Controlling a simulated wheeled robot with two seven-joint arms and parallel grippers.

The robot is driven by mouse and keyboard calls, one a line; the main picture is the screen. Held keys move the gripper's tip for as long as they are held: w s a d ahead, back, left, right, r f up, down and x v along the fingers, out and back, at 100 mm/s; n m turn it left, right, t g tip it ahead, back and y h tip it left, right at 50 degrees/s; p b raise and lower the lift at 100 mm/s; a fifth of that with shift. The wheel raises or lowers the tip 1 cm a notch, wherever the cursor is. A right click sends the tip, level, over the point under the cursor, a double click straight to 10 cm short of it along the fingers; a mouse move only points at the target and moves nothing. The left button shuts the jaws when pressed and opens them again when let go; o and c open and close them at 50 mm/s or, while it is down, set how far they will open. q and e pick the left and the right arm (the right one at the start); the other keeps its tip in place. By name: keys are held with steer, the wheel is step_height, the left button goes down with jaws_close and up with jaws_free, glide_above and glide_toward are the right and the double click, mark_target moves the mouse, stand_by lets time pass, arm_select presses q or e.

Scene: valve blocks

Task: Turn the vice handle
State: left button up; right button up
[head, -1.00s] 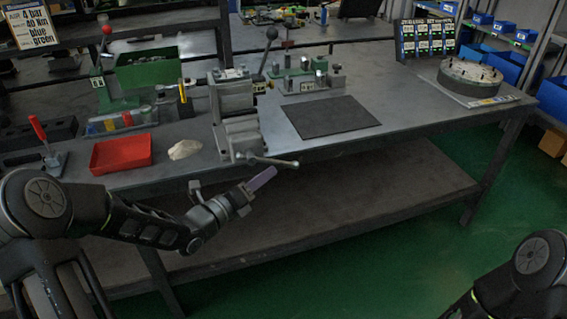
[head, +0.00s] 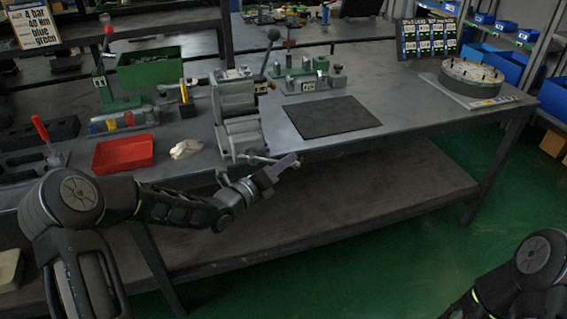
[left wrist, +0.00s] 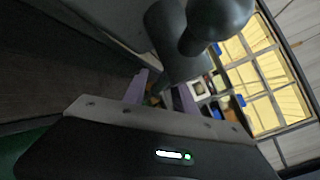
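The grey vice (head: 237,112) is mounted at the front edge of the workbench. Its handle (head: 256,158), a thin bar, sticks out at the front below the jaws and is partly hidden by my left gripper. My left gripper (head: 288,162), with purple fingers, is beside the handle's right end. In the left wrist view the fingers (left wrist: 162,90) stand apart with a gap between them. A dark cylinder and a rounded knob (left wrist: 220,18), seemingly vice parts, loom close above the fingers. I cannot tell whether they touch. My right gripper is out of view.
A black mat (head: 332,117) lies right of the vice. A red tray (head: 123,155) and a pale cloth-like lump (head: 186,149) lie to its left. A green fixture (head: 300,72) stands behind. A lower shelf (head: 370,190) runs under the bench (head: 420,110).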

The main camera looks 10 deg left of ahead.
arm_select(q)
steer(key=shift+c, duration=0.2)
jaws_close()
stand_by(1.1)
